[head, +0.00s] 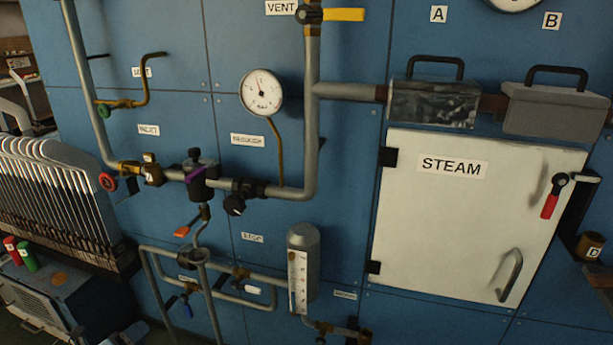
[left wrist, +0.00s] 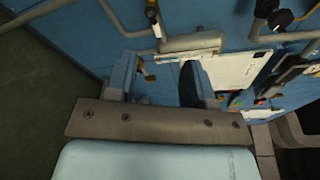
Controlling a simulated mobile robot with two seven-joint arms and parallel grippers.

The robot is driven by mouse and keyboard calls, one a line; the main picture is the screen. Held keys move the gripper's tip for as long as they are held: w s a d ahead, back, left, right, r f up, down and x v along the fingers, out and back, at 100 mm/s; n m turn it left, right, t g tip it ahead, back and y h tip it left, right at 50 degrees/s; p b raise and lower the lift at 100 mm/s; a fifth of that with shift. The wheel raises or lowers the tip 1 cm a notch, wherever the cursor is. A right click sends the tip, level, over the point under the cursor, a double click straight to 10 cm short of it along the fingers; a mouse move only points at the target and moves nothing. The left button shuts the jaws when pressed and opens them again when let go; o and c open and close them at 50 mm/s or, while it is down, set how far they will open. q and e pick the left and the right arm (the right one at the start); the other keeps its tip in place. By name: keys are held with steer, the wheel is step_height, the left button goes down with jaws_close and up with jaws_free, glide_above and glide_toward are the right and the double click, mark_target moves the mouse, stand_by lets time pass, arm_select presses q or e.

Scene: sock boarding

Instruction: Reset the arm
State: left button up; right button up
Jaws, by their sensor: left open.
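My left gripper (left wrist: 160,78) shows in the left wrist view, with its two fingers spread apart and nothing seen between them. Beyond the fingertips are grey pipes (left wrist: 195,42), a white panel (left wrist: 240,68) and blue surfaces. A dark green floor area (left wrist: 40,100) lies to the left. I cannot clearly make out either gripper in the head view. My right gripper shows in neither view.
In the head view, a blue wall panel (head: 345,235) carries pipes (head: 312,120), valves, a round gauge (head: 261,93) and a white STEAM door (head: 450,240). A rack of pale upright plates (head: 55,190) stands at left. Red (head: 12,250) and green (head: 27,256) cylinders sit below it.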

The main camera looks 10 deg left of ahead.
arm_select(q)
steer(key=s+d+f+n+g, duration=0.2)
steer(key=s+d+n+g, duration=0.1)
steer(key=s+d+n, duration=0.7)
steer(key=s+d+f+n+g, duration=0.25)
steer(key=s+d+n, duration=0.25)
steer(key=d+n, duration=0.5)
steer(key=w+d+r+n, duration=0.2)
steer(key=d+r+n, duration=0.1)
steer(key=d, duration=0.9)
step_height(320, 180, up, 17)
steer(key=s+a+y+p, duration=0.1)
steer(key=s+a+p, duration=0.1)
steer(key=p, duration=2.3)
steer(key=shift+a, duration=0.2)
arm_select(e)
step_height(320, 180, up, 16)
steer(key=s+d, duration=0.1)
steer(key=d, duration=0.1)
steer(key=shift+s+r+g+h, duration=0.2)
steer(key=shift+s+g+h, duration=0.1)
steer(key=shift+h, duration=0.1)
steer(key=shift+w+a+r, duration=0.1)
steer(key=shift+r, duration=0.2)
